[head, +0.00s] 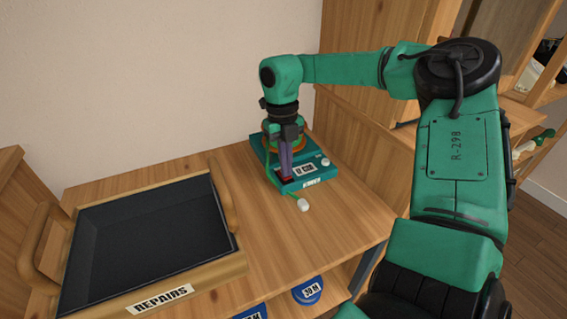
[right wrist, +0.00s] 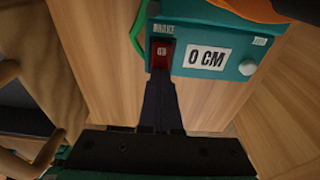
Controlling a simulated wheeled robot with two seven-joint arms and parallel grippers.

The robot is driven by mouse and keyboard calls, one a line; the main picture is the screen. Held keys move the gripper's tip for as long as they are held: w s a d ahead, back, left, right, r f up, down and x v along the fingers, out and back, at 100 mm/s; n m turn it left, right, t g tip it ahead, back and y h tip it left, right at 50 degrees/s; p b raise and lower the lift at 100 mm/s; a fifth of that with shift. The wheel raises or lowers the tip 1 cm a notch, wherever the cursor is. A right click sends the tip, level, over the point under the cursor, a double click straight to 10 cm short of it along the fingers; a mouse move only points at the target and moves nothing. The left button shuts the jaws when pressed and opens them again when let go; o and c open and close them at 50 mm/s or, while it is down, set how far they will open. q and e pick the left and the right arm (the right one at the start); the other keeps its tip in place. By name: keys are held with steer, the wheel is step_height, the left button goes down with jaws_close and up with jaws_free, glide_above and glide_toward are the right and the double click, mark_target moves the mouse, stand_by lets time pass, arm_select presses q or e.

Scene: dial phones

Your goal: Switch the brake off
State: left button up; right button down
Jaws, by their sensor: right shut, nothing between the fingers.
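A teal device (head: 318,178) stands on the wooden table. It also shows in the right wrist view (right wrist: 238,76). Its red switch (right wrist: 162,52), under a label reading BRAKE, sits beside a "0 CM" display (right wrist: 206,58). In the head view, the fingers partly hide the switch. My right gripper (head: 287,176) points down at the device's front left. In the right wrist view, the shut fingers (right wrist: 160,74) end at the lower edge of the red switch, with nothing between them. I cannot tell whether they touch it. My left gripper is out of view.
A dark tray (head: 240,262) with wooden handles and a REPAIRS label stands at the left. A white knob (head: 304,205) on a green strip lies in front of the device. A wooden cabinet (head: 365,130) rises behind.

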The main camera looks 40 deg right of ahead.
steer(key=shift+f, duration=0.3)
step_height(320, 180, up, 7)
steer(key=p, duration=0.5)
steer(key=shift+r+p, duration=0.1)
steer(key=shift+p, duration=0.2)
